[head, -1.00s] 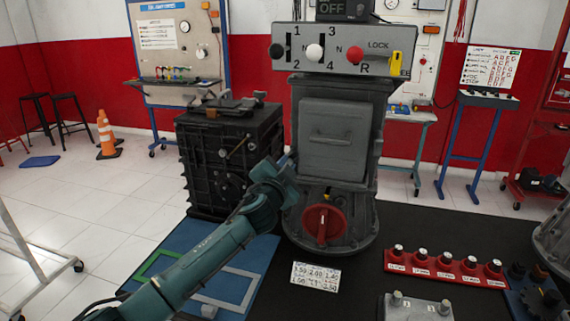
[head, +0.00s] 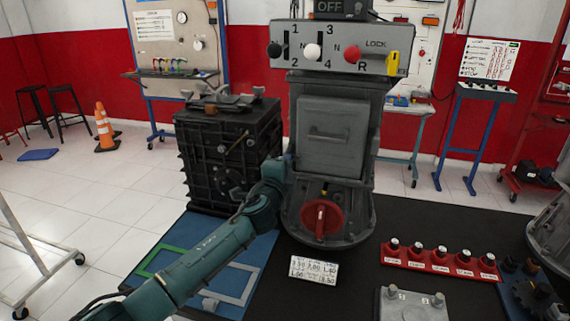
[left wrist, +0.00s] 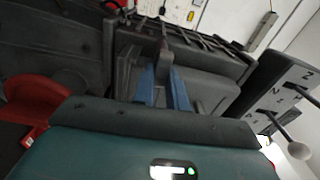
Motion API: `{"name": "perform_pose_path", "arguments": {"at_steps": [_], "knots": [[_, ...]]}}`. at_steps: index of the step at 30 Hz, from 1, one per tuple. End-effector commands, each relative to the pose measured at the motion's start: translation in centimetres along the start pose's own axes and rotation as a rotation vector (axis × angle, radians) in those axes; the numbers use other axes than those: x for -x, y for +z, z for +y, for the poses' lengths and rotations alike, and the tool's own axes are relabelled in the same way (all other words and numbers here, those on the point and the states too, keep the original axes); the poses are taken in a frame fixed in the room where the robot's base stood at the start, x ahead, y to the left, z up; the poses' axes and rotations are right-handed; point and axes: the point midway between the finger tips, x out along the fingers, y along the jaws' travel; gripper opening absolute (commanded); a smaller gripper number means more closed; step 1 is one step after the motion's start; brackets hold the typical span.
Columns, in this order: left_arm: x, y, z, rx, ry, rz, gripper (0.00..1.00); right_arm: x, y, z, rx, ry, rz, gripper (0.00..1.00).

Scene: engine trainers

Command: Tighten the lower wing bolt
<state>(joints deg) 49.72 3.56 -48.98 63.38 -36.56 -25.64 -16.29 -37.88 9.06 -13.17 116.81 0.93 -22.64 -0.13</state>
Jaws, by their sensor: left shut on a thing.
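The grey gear housing (head: 333,135) stands upright on the dark bench top. My left gripper (left wrist: 162,85) is at the housing's left side. Its two blue fingers show in the left wrist view, shut on a small grey piece (left wrist: 165,54) that looks like a wing bolt. The fingers hide part of it, and its turn angle is hard to read. In the head view my left wrist and the housing's edge hide the fingertips and the bolt. My right gripper is in neither current view.
A red rotary knob (head: 320,219) is low on the housing front. A lever panel (head: 338,47) is on top. A black engine block (head: 228,150) stands close on the left.

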Motion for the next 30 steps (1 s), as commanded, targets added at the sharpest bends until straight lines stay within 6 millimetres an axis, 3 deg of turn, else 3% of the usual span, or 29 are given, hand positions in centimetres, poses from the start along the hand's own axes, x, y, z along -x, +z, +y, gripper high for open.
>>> {"name": "perform_pose_path", "arguments": {"at_steps": [18,19,26,30], "knots": [[0.01,0.07,0.15,-0.044,0.001,-0.001,0.0,0.0,-0.06,-0.06,-0.002,0.0,-0.001,0.36],[0.01,0.07,0.15,-0.044,0.001,-0.001,0.16,0.01,-0.04,-0.07,-0.002,0.0,-0.001,0.36],[0.01,0.04,0.1,-0.042,0.001,-0.001,0.35,0.14,0.24,-0.26,-0.004,-0.003,-0.007,0.36],[0.01,0.03,0.07,-0.041,0.0,0.0,0.36,0.23,0.45,-0.34,-0.005,-0.004,-0.012,0.36]]}}
